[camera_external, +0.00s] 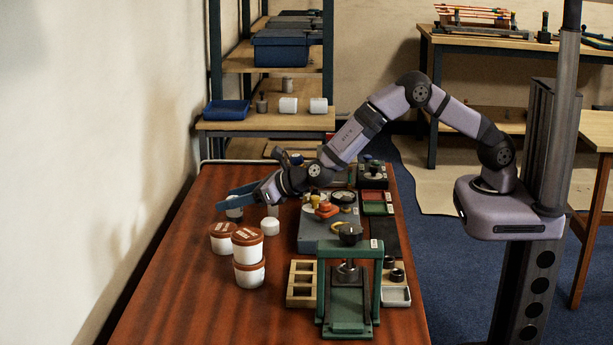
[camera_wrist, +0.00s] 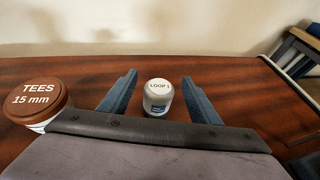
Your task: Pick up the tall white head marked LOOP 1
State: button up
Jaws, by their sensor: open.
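The white head marked LOOP 1 (camera_wrist: 158,88) stands upright on the wooden table in the wrist view, its label on top and a blue patch on its side. My gripper (camera_wrist: 160,88) is open, with one blue finger on each side of the head and a gap showing on both sides. In the external view my gripper (camera_external: 232,199) reaches over the left part of the table. There a white head (camera_external: 234,211) shows partly behind the fingers.
A tub with a brown lid marked TEES 15 mm (camera_wrist: 36,100) stands left of my gripper. Several such tubs (camera_external: 248,275), two stacked, and a short white cylinder (camera_external: 270,226) stand nearby. A green press (camera_external: 347,290) and a grey board (camera_external: 314,233) lie to the right.

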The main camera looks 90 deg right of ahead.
jog(key=shift+w, duration=0.1)
jog(key=c, duration=1.2)
jog(key=shift+r, duration=0.1)
notch_tip(320, 180, up, 10)
jog(key=shift+f+p, duration=0.1)
jog(key=shift+p, duration=0.55)
